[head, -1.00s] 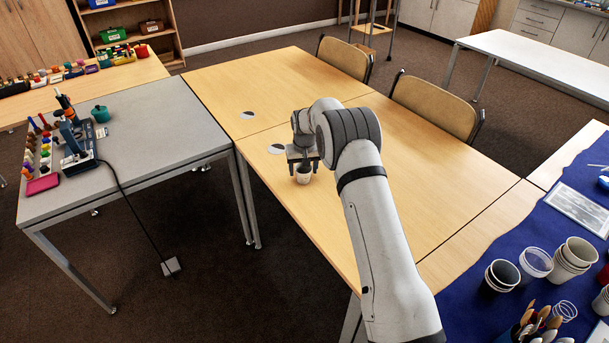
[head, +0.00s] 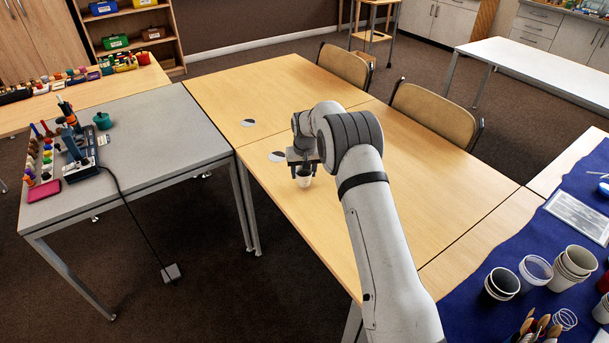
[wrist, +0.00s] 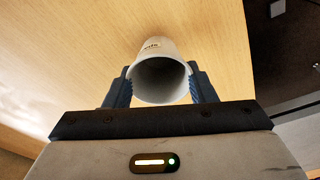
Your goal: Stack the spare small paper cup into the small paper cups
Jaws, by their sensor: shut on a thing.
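My gripper (head: 304,168) is shut on a white paper cup (head: 304,180), held over the near left part of the wooden table. In the wrist view the cup (wrist: 160,80) sits between the two blue-grey fingers, its dark open mouth facing the camera, with small print on its wall. Whether the cup touches the table is hard to tell. On the blue cloth at right stands a stack of white paper cups (head: 570,271). More white cups (head: 602,308) are cut off by the right edge. Which of these are the small ones is not clear.
A dark-lined cup stack (head: 502,283) and clear plastic cups (head: 536,271) stand close to the white stack. Brushes (head: 540,328) stand in front. A grey table (head: 150,130) with tools is at left. The wooden table (head: 420,200) is mostly clear; chairs (head: 436,113) line its far side.

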